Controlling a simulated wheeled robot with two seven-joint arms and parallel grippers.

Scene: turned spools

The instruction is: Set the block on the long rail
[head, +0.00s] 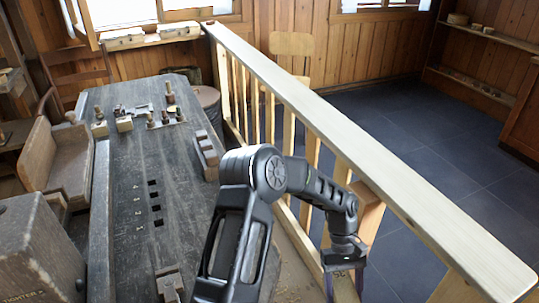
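The long rail (385,160) is a pale wooden handrail on balusters, running from the back centre to the lower right. Its top is bare. One arm of mine comes in at the bottom, left of centre, and bends right; I take it as the left. Its gripper (343,285) points down on the near side of the rail, below the rail top. Pale wood shows between its fingers; I cannot tell whether it is a held block or a baluster behind. A notched wooden block (207,154) lies on the bench's right edge. My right gripper is not in view.
The dark workbench (130,195) fills the left, with small blocks (124,124) and turned pieces (170,97) at its far end. A large wooden box (40,250) stands at lower left. Dark floor (420,130) lies open beyond the rail.

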